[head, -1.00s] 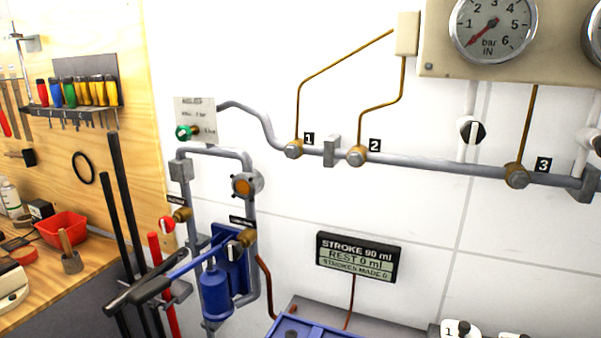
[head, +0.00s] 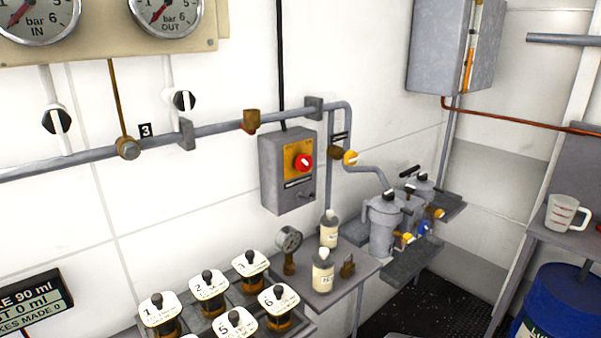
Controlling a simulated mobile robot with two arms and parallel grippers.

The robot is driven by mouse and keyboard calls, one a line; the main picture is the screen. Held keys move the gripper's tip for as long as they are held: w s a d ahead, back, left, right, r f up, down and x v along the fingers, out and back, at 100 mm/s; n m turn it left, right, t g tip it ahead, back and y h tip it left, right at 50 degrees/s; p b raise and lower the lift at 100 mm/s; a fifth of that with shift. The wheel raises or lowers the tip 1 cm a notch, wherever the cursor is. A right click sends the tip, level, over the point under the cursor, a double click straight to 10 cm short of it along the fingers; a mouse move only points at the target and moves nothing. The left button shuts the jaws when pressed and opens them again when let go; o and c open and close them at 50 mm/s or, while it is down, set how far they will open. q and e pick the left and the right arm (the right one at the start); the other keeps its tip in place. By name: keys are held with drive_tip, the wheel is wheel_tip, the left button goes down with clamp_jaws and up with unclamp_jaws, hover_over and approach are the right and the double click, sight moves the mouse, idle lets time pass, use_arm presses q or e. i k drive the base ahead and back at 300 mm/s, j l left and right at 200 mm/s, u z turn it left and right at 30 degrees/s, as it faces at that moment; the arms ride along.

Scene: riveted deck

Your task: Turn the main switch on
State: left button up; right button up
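A grey switch box (head: 288,170) is mounted on the white wall near the middle of the head view. It has a yellow plate with a red rotary knob (head: 303,162) that carries a light mark; I cannot read the knob's position. A small dark lever or lock shows at the lower right of the box. A black cable runs up from its top. No label reading main switch is legible. Neither of my grippers is in view.
A pipe (head: 215,128) runs along the wall. Grey canisters (head: 384,225) stand right of the box. A blue drum (head: 556,305) is at lower right.

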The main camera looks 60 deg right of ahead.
sight(303, 163)
drive_tip(key=z, duration=1.8)
